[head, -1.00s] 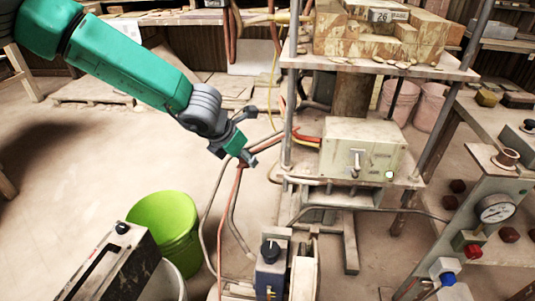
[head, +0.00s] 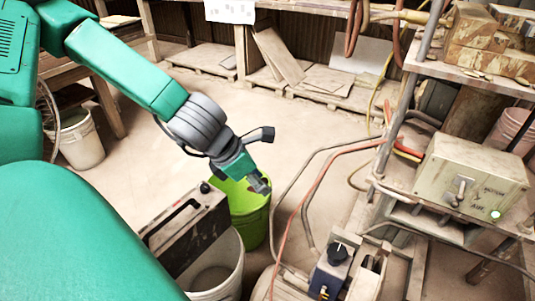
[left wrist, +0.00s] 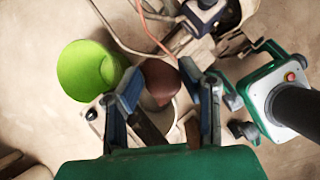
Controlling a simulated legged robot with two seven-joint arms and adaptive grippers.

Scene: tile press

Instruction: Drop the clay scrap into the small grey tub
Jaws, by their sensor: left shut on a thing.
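My left gripper (head: 264,160) hangs over the lime green bucket (head: 250,212) in the head view. It is shut on the clay scrap, a reddish-brown lump (left wrist: 158,80) between the two fingers in the left wrist view. In the head view the scrap is mostly hidden by the fingers. A grey-white tub (head: 232,272), probably the small grey tub, stands in front of the bucket, below and left of the gripper. In the wrist view the scrap and a finger cover part of it. My right gripper is not in view.
A dark, dusty box (head: 187,228) stands over the tub's back left part. A pale bucket (head: 80,140) is far left. Hoses (head: 310,190) run right of the green bucket to a press frame with a control box (head: 473,186). Open floor lies behind the gripper.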

